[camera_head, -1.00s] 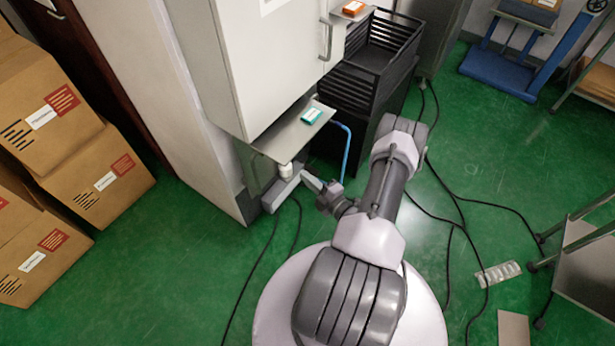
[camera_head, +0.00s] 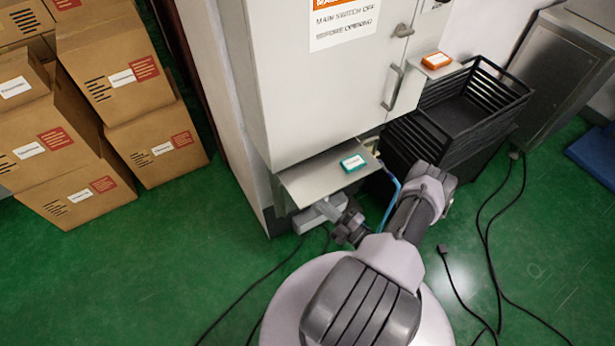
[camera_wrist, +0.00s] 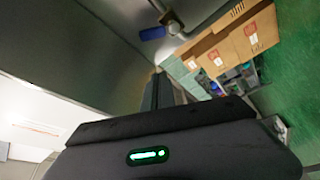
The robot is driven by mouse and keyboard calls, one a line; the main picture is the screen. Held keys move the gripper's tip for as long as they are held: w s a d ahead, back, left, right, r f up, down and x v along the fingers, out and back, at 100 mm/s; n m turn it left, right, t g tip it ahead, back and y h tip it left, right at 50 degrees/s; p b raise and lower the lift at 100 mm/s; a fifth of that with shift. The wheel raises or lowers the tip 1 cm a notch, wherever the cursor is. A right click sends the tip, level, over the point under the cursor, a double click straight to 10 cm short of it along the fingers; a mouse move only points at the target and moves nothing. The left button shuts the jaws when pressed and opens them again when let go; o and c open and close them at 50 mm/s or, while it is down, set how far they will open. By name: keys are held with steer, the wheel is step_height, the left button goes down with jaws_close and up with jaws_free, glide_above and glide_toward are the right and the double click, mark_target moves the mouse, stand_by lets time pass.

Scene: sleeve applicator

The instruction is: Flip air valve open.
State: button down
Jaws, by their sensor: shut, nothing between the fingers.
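My gripper shows in the head view (camera_head: 327,208), low at the front edge of the small metal shelf (camera_head: 312,184) under the white cabinet. In the wrist view its dark fingers (camera_wrist: 159,91) are together with nothing between them. A small blue piece (camera_wrist: 152,33) lies beyond the fingertips, apart from them, next to a grey metal pipe (camera_wrist: 205,18). It may be the air valve's handle, but I cannot tell for sure. In the head view a blue hose (camera_head: 391,192) hangs at the right of the shelf. No valve is clearly visible there, and the shelf hides what is beneath it.
A teal box (camera_head: 353,162) lies on the shelf. The white cabinet (camera_head: 300,90) stands above it, with a black crate (camera_head: 455,115) to the right. Cardboard boxes (camera_head: 150,145) are stacked at the left. Black cables (camera_head: 490,235) cross the green floor, which is otherwise largely open in front.

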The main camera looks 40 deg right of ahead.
steer(key=w+d+b, duration=0.2)
steer(key=w+b, duration=0.1)
steer(key=w, duration=0.6)
steer(key=shift+d+f+b, duration=0.15)
steer(key=shift+d+b, duration=0.15)
steer(key=shift+s, duration=0.15)
